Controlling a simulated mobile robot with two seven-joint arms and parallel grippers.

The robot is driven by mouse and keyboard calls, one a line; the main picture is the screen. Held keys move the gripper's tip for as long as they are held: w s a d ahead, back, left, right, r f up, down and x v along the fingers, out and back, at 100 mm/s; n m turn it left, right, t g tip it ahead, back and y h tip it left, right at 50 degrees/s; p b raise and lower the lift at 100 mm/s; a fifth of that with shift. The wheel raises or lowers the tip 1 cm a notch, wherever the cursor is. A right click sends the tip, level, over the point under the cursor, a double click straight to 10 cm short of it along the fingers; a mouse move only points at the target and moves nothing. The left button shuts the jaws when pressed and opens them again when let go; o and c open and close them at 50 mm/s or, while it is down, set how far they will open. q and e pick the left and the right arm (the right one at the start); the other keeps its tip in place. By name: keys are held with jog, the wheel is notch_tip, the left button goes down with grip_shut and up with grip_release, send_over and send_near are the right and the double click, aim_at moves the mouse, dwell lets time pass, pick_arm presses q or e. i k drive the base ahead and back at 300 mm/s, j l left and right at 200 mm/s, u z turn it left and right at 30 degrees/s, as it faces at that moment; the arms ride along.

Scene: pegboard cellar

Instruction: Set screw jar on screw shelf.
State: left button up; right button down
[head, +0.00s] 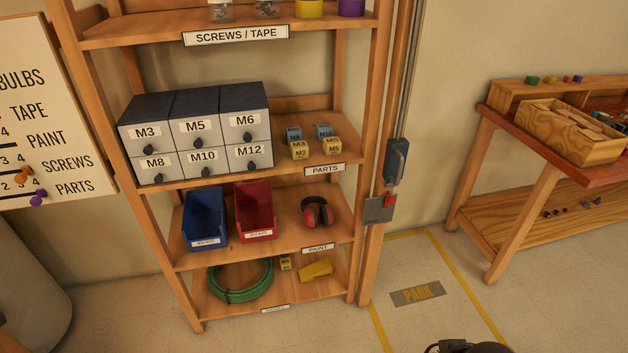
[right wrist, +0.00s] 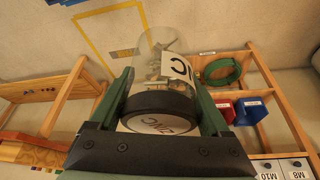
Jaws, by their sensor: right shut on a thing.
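My right gripper (right wrist: 163,88) is shut on a clear screw jar (right wrist: 154,62) in the right wrist view. The jar has a black lid facing the camera, a white label, and small metal pieces inside. Its lettering looks upside down and reads roughly "ZNC". The screw shelf (head: 150,29) is the top visible board of the wooden rack in the head view, with a "SCREWS / TAPE" sign (head: 236,36) on its edge. Two clear jars (head: 220,10) and yellow and purple rolls (head: 310,8) stand on it, cut off by the picture's top. My left gripper is not in view.
Below are a grey drawer cabinet (head: 195,130), blue (head: 204,217) and red bins (head: 255,210), red earmuffs (head: 318,214) and a green hose (head: 241,281). A lift rail with a grey-blue handle (head: 396,161) stands right of the rack.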

aim_at(128, 30)
jog(key=i+j+u, duration=0.45)
jog(key=j, duration=0.25)
jog(key=i+j, duration=0.5)
jog(key=j+u, duration=0.05)
jog(key=j, duration=0.1)
